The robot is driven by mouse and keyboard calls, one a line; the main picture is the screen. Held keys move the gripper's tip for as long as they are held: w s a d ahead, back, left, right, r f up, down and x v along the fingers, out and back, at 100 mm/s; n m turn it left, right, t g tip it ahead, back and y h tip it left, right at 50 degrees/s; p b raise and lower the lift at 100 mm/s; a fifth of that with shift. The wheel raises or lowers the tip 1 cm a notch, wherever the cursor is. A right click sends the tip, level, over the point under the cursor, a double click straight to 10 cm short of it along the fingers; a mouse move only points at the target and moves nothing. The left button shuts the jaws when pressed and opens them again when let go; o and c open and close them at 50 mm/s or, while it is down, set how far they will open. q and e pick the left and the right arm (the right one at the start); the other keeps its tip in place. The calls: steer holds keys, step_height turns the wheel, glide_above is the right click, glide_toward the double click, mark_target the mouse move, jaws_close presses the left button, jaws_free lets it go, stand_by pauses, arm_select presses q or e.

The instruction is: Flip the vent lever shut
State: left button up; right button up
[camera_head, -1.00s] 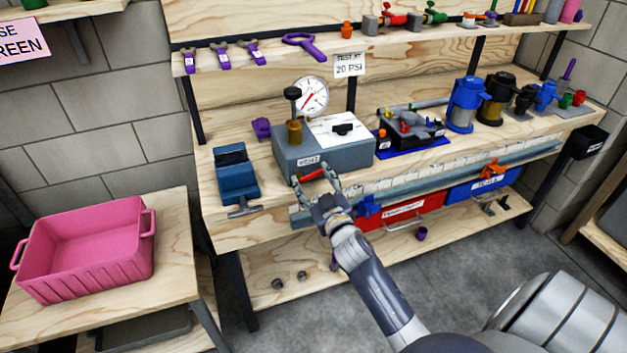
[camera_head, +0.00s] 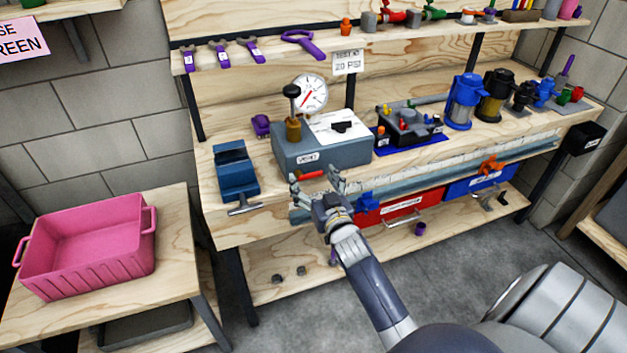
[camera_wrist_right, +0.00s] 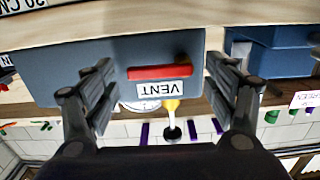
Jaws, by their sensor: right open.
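The vent lever (camera_head: 312,175) is a short red bar on the front of a grey-blue gauge box (camera_head: 330,153), beside a VENT label (camera_head: 308,157). In the right wrist view, which is upside down, the red lever (camera_wrist_right: 160,72) lies horizontal next to the VENT label (camera_wrist_right: 161,90). My right gripper (camera_head: 315,181) is open in front of the box. Its two fingers stand apart on either side of the lever in the wrist view (camera_wrist_right: 162,85), with no visible contact. My left gripper is not in view.
A dial gauge (camera_head: 310,94) and a black knob (camera_head: 292,91) rise from the box. A blue vise (camera_head: 235,173) stands to its left. Red (camera_head: 400,208) and blue (camera_head: 483,184) bins hang under the bench edge. A pink crate (camera_head: 90,262) sits on the left table.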

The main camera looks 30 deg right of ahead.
steer(key=shift+s, duration=0.15)
steer(key=v, duration=1.1)
steer(key=shift+s, duration=0.35)
steer(key=shift+f, duration=0.1)
